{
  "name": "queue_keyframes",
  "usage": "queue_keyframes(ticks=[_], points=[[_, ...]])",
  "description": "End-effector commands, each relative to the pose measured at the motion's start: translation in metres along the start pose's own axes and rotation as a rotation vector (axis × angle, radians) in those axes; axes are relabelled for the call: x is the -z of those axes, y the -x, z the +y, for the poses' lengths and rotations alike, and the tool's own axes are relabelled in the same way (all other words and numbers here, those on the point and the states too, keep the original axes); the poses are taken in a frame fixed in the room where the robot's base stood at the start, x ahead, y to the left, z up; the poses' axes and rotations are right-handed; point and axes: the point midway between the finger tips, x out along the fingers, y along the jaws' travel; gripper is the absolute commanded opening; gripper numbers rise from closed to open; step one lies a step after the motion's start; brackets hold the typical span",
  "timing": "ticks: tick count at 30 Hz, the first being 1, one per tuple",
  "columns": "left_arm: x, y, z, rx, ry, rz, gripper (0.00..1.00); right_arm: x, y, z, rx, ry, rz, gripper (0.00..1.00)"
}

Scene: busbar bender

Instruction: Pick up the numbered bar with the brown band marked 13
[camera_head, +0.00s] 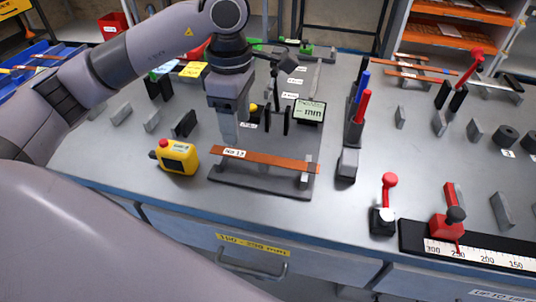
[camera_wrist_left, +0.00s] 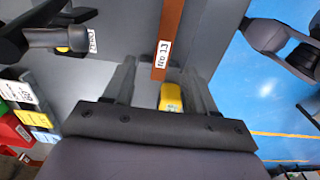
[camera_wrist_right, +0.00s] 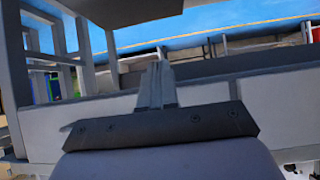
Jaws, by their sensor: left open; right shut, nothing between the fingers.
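The brown bar (camera_head: 275,163) bears a white label reading No 13 and lies across a dark stand (camera_head: 262,184) near the table's front edge. My left gripper (camera_head: 228,135) is above the labelled end of the bar with fingers pointing down. In the left wrist view the open fingers (camera_wrist_left: 160,85) stand on either side of the bar's labelled end (camera_wrist_left: 166,45), with a gap to each finger; I cannot tell whether they are at the bar's height. My right gripper (camera_wrist_right: 157,85) is shut and empty, facing the cabinet front; it is not seen in the head view.
A grey block (camera_head: 347,165) and red-handled tools (camera_head: 388,205) stand to the right. A small display (camera_head: 309,112) and dark upright plates (camera_head: 277,120) are behind the bar.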

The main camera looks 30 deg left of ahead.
Motion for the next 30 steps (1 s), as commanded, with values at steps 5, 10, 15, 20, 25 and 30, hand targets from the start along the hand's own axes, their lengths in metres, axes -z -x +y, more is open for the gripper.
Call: queue_keyframes(ticks=[5, 10, 15, 20, 25, 30], points=[[0.0, -0.022, -0.004, 0.005, -0.001, 0.0, 0.56, 0.003, 0.003, 0.0, 0.0, 0.002, 0.001, 0.0], [0.0, -0.047, -0.006, 0.004, -0.001, -0.002, 0.56, 0.001, 0.003, 0.0, -0.001, 0.004, -0.003, 0.0], [-0.001, -0.055, -0.005, 0.0, -0.001, -0.003, 0.56, 0.0, 0.003, 0.0, -0.001, 0.004, -0.006, 0.0], [-0.001, -0.055, -0.005, 0.0, -0.001, -0.003, 0.56, 0.0, 0.003, 0.001, -0.002, 0.004, -0.005, 0.0], [-0.001, -0.055, -0.005, 0.001, -0.001, -0.004, 0.04, 0.0, 0.003, 0.001, -0.002, 0.004, -0.005, 0.0], [-0.001, -0.054, -0.005, 0.0, -0.002, -0.005, 0.0, 0.0, 0.003, 0.001, -0.003, 0.004, -0.004, 0.0]])
